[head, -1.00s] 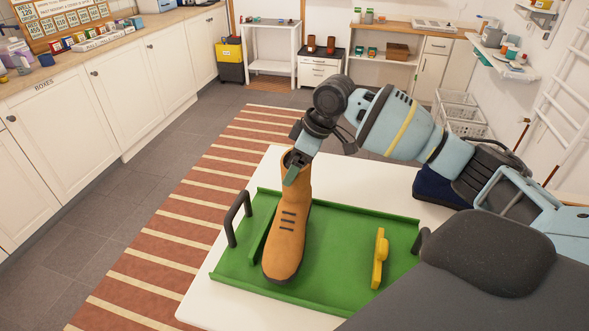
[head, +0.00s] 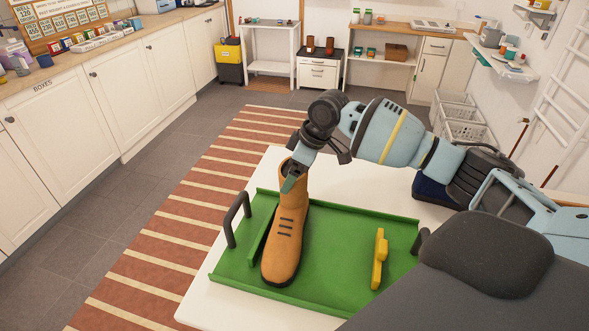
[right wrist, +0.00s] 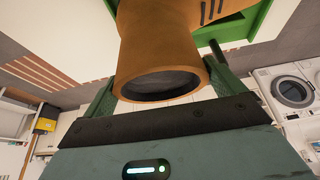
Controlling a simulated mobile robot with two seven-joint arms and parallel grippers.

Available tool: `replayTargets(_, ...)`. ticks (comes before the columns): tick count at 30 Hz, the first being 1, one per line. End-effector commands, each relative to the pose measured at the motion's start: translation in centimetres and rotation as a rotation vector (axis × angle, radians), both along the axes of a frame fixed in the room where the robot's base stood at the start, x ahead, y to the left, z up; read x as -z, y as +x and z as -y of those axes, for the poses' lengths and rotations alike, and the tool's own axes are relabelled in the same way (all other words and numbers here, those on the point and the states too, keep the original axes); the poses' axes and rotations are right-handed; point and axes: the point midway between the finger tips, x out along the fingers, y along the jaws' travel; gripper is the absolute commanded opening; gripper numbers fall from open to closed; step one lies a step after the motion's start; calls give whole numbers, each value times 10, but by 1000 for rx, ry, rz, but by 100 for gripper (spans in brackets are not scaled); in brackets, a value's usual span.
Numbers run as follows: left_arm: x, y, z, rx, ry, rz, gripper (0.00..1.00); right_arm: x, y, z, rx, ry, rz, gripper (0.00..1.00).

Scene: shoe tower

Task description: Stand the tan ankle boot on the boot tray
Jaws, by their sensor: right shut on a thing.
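The tan ankle boot (head: 288,232) is upright over the left part of the green boot tray (head: 335,255), toe toward the near edge. Whether its sole rests on the tray is hard to tell. My right gripper (head: 290,181) is shut on the top of the boot shaft. In the right wrist view the boot's shaft (right wrist: 160,45) and open top sit between the two fingers (right wrist: 163,92). My left gripper is not in view.
The tray lies on a white table (head: 203,302) and has dark handles (head: 236,220) at its ends. A green bar (head: 262,228) is left of the boot. A yellow piece (head: 379,260) stands at right. A dark blue item (head: 432,190) is partly hidden behind my right arm.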

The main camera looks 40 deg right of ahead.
Motion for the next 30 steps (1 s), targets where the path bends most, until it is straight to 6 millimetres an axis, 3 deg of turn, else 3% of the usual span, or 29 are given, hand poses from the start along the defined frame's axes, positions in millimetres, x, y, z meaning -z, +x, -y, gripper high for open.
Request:
replayTargets(5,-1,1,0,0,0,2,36,0,1,0,0,2,4,34)
replayTargets(6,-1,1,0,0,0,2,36,1,0,0,0,0,1,97)
replayTargets(7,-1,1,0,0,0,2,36,1,0,0,0,0,1,100)
replayTargets(17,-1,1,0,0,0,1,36,-4,-1,1,0,0,1,100)
replayTargets(30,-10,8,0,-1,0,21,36,-78,-23,20,1,0,5,100)
